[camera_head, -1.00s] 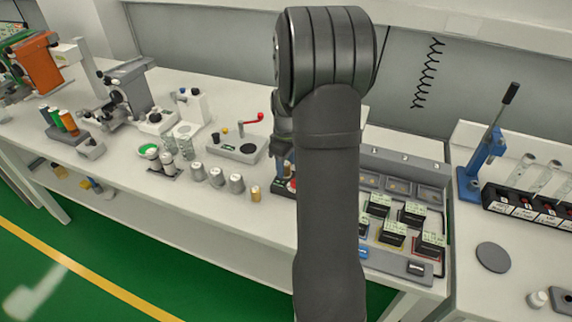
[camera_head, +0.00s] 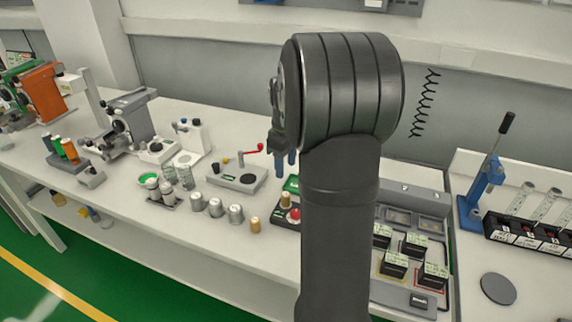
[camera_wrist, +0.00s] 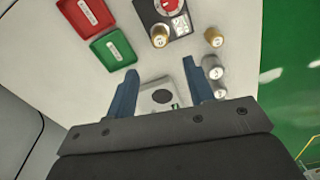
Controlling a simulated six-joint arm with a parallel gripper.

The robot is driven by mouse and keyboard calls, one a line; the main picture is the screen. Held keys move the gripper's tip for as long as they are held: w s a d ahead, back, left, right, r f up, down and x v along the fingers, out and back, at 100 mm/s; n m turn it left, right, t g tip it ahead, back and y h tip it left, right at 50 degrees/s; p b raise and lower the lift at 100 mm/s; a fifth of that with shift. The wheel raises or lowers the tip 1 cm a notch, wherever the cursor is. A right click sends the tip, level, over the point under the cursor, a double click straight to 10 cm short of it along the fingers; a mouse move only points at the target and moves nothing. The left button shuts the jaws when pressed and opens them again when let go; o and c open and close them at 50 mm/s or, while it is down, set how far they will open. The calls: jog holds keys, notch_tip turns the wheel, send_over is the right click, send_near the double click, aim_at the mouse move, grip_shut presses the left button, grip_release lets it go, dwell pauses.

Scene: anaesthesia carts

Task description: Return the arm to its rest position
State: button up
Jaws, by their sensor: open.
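My gripper (camera_wrist: 159,88) is open and empty in the wrist view, its two blue fingers spread above the white bench. A grey device with a dark round pad (camera_wrist: 163,97) shows between and beyond the fingers, apart from them. In the head view my arm rises in front of the bench and hides part of it. My gripper (camera_head: 285,163) shows there only partly, left of my arm's large dark joint, with its blue fingers pointing down.
A green tray (camera_wrist: 113,50) and a red tray (camera_wrist: 84,14) lie on the bench. Small metal canisters (camera_head: 236,213) stand near its front edge. A panel with dark labelled blocks (camera_head: 394,265) is right of my arm. A blue lever press (camera_head: 480,190) stands further right.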

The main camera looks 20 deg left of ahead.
notch_tip(320, 180, down, 12)
jog(key=shift+f, duration=0.25)
jog(key=shift+r, duration=2.2)
